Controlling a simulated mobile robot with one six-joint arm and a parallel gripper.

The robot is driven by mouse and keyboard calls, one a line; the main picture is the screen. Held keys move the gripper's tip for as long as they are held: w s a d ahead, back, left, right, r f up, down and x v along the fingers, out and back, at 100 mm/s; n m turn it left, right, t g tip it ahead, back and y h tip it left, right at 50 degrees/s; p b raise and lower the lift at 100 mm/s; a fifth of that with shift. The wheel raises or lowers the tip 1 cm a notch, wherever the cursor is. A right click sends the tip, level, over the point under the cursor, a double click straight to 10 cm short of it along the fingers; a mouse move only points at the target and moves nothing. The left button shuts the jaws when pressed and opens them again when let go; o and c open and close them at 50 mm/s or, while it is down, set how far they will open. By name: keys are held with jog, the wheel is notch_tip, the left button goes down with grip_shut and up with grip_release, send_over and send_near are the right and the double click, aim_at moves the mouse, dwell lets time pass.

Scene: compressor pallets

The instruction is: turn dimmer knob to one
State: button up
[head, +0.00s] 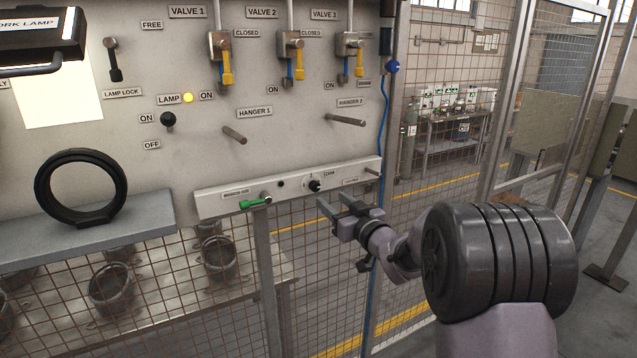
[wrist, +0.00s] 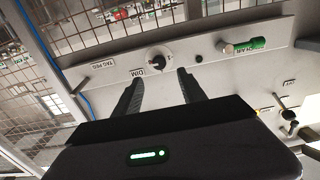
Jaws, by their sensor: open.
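The dimmer knob (head: 314,186) is a small black knob on a white round dial, on the pale rail low on the panel. In the wrist view the knob (wrist: 158,62) sits just beyond and between my fingertips, with a DIM label beside it. Its pointer setting is too small to read surely. My gripper (head: 335,201) is open and empty, to the lower right of the knob in the head view. In the wrist view my gripper (wrist: 160,76) has one finger on each side of the dial, seemingly short of it.
A green-handled valve (head: 256,202) and a small dark green button (head: 281,184) share the rail. Hanger pegs (head: 345,120), a lamp switch (head: 168,120) and valve levers (head: 298,62) are above. A black ring (head: 80,188) stands on a shelf at left. Wire mesh lies below.

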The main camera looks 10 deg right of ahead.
aim_at(316, 187)
jog(key=p+x, duration=0.1)
jog(key=x, duration=0.8)
jog(key=shift+w, duration=0.25)
jog(key=shift+c, duration=0.2)
grip_shut()
